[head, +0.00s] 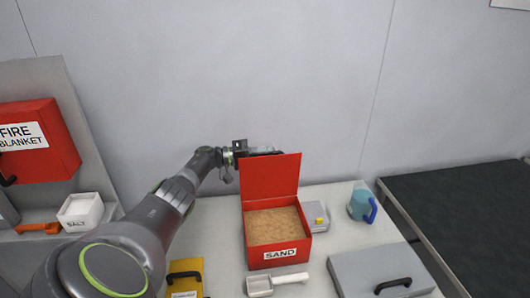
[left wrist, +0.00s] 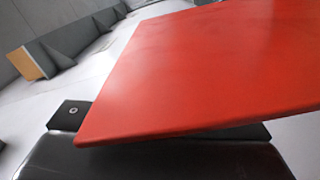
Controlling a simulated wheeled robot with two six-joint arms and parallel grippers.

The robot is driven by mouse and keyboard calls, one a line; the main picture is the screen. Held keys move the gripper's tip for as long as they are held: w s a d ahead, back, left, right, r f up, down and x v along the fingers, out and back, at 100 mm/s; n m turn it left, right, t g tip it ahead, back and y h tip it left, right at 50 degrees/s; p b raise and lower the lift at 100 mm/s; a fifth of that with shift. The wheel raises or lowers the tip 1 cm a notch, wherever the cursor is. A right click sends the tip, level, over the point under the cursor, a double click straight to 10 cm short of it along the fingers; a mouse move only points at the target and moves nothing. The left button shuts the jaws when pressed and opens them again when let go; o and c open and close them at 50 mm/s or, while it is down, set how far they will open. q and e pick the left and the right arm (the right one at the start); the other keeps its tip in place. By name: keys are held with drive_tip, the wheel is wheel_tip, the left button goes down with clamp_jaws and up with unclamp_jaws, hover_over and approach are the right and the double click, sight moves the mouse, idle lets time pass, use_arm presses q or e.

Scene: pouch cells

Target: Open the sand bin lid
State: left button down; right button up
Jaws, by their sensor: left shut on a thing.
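The red sand bin (head: 278,257) stands on the pale table, with sand (head: 275,226) showing inside and a "SAND" label on its front. Its red lid (head: 270,176) stands upright at the back of the bin, so the bin is open. My left gripper (head: 262,152) is behind the lid's top edge, its fingers mostly hidden by the lid. In the left wrist view the lid (left wrist: 200,65) fills much of the picture, lying against the dark gripper fingers. The gripper is shut on the lid. My right gripper is in neither view.
A white scoop (head: 275,284) lies before the bin. A grey lid with a black handle (head: 380,272) lies front right. A fire blanket box (head: 38,142) and salt tub (head: 80,211) are left.

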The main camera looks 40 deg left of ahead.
use_arm(q)
drive_tip(key=shift+w+f, duration=0.1)
drive_tip(key=shift+f, duration=0.1)
idle(0.3)
drive_tip(key=c, duration=1.8)
unclamp_jaws()
drive_tip(key=o, duration=0.4)
drive_tip(key=shift+a+f, duration=0.1)
drive_tip(key=shift+a, duration=0.05)
drive_tip(key=b+v, duration=0.4)
drive_tip(key=v, duration=1.3)
drive_tip(key=shift+b, duration=0.3)
drive_tip(key=shift+a+n, duration=0.1)
drive_tip(key=shift+n, duration=0.2)
